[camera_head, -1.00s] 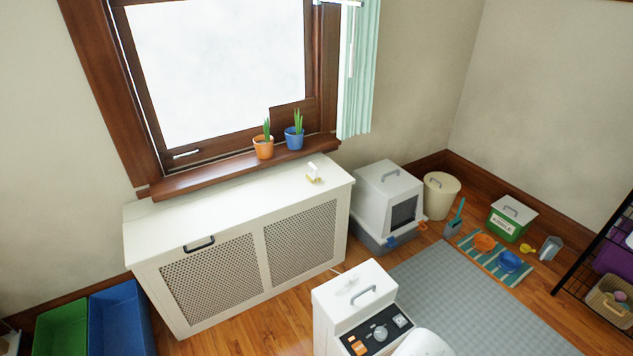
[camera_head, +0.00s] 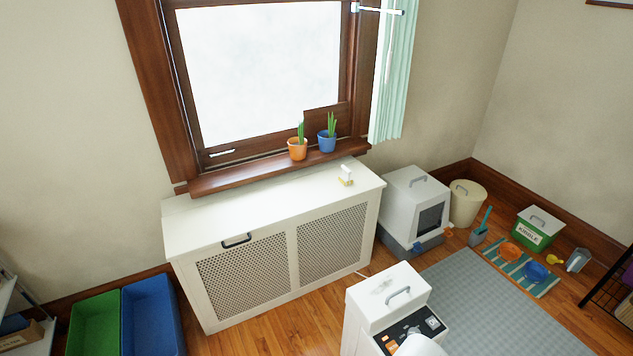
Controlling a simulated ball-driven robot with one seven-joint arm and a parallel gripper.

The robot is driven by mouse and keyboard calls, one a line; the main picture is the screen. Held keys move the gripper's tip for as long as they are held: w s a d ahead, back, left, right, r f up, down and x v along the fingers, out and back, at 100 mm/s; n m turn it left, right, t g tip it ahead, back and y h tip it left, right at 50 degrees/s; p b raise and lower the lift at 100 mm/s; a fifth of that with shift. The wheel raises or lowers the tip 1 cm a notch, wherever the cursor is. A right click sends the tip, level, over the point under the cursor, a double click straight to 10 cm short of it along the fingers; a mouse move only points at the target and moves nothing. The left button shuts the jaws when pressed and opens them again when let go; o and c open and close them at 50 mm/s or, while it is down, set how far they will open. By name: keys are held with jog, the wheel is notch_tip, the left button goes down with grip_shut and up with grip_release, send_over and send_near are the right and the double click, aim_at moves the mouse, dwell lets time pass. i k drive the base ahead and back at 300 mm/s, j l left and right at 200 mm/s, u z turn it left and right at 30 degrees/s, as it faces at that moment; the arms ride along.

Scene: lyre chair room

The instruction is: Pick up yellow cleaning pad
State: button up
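A small white item with a yellow base, which looks like the yellow cleaning pad (camera_head: 345,180), rests on the top of the white radiator cover (camera_head: 240,214). It sits near the right end of the cover, below the window sill. A pale block or grip stands up from it. It is small in the picture, so its exact shape is hard to tell. My gripper is not in view.
Orange (camera_head: 297,150) and blue (camera_head: 327,142) plant pots stand on the sill behind the pad. A white machine (camera_head: 383,310) with a control panel stands in front of the cover's right end. Green (camera_head: 95,322) and blue (camera_head: 150,312) bins stand left. A covered litter box (camera_head: 414,205) stands right.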

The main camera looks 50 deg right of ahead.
aim_at(346, 179)
jog(key=i+j+u, duration=0.65)
jog(key=i, duration=0.25)
jog(key=i+j+z, duration=0.1)
jog(key=i+z, duration=0.15)
jog(key=i, duration=0.15)
jog(key=i+j+z, duration=0.1)
jog(key=i+z, duration=0.2)
jog(key=i+l+z, duration=0.2)
jog(key=i+z, duration=0.2)
jog(key=i+l+z, duration=0.1)
jog(key=i+z, duration=0.15)
jog(key=z, duration=0.2)
jog(key=i+z, duration=0.4)
jog(key=i+j+z, duration=0.2)
jog(key=z, duration=0.2)
jog(key=i+j+z, duration=0.1)
jog(key=i+z, duration=0.2)
jog(key=i, duration=0.35)
